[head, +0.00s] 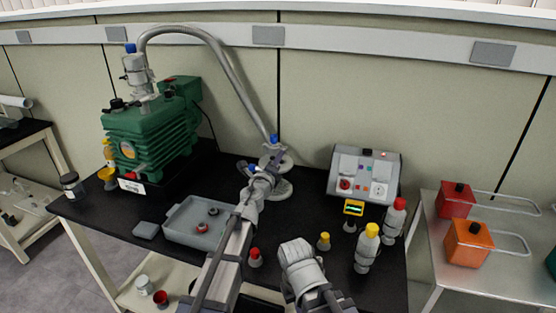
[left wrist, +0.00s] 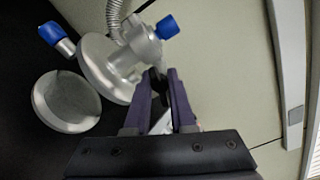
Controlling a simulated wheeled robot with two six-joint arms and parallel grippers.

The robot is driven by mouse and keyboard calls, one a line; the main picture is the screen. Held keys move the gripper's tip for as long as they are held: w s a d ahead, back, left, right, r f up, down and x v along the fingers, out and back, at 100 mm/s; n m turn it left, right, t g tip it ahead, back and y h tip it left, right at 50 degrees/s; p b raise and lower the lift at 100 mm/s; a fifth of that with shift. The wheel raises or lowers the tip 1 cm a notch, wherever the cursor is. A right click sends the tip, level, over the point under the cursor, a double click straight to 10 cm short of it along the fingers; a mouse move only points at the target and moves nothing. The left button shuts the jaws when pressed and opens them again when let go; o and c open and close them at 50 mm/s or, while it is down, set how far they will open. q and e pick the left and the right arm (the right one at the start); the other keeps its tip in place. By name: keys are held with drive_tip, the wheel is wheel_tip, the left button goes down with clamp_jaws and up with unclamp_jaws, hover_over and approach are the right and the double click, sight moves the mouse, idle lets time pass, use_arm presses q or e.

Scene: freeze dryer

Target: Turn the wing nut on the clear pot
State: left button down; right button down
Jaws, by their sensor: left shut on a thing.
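The clear pot stands at the back of the black bench, with a grey metal lid (head: 284,163) above a round grey base (head: 274,191). Its lid (left wrist: 97,62) and base (left wrist: 66,103) also show in the left wrist view. My left gripper (head: 262,168) reaches the near side of the lid. In the left wrist view its purple fingers (left wrist: 161,79) are closed around a small dark piece beside the lid, which seems to be the wing nut (left wrist: 156,84); it is mostly hidden by the fingers.
A green pump (head: 150,130) stands at back left, its grey hose (head: 225,75) running to the pot. A grey tray (head: 195,222) lies left of my left arm. A control box (head: 365,174) and capped bottles (head: 368,248) stand right.

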use_arm(q)
drive_tip(key=m, duration=0.7)
drive_tip(key=shift+w+a, duration=0.1)
drive_tip(key=shift+w, duration=0.1)
drive_tip(key=m, duration=0.4)
drive_tip(key=shift+r, duration=0.1)
drive_tip(key=m, duration=0.3)
drive_tip(key=shift+m, duration=0.3)
drive_tip(key=m, duration=0.3)
drive_tip(key=shift+m, duration=0.3)
drive_tip(key=m, duration=0.3)
drive_tip(key=shift+m, duration=0.3)
drive_tip(key=m, duration=0.5)
drive_tip(key=shift+w, duration=0.1)
drive_tip(key=shift+m+p, duration=0.3)
drive_tip(key=shift+m, duration=0.9)
